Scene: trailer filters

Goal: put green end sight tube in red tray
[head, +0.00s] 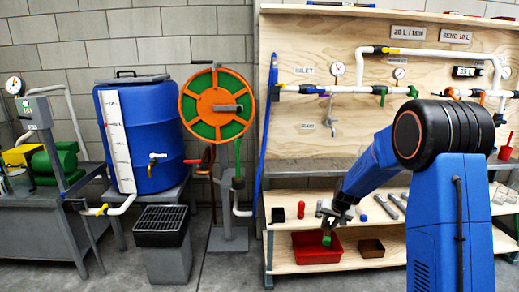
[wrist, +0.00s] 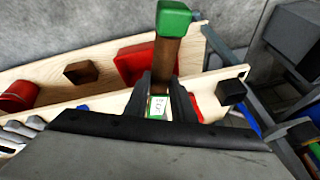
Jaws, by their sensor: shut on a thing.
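The green end sight tube is held in my gripper (head: 335,214), which is shut on it. Its green end (head: 326,240) hangs down over the red tray (head: 318,261) in the head view; I cannot tell whether it touches the tray. In the wrist view the tube (wrist: 167,57) is brownish with a green cap and extends beyond the gripper fingers (wrist: 164,90). The red tray (wrist: 134,68) shows behind and left of the tube there, partly hidden by it.
A small brown tray (head: 371,248) stands right of the red tray on the lower shelf. The upper shelf holds a black box (head: 278,215), a red cylinder (head: 301,210) and grey tubes (head: 386,207). A blue barrel (head: 140,140) and a black-topped bin (head: 161,226) stand left.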

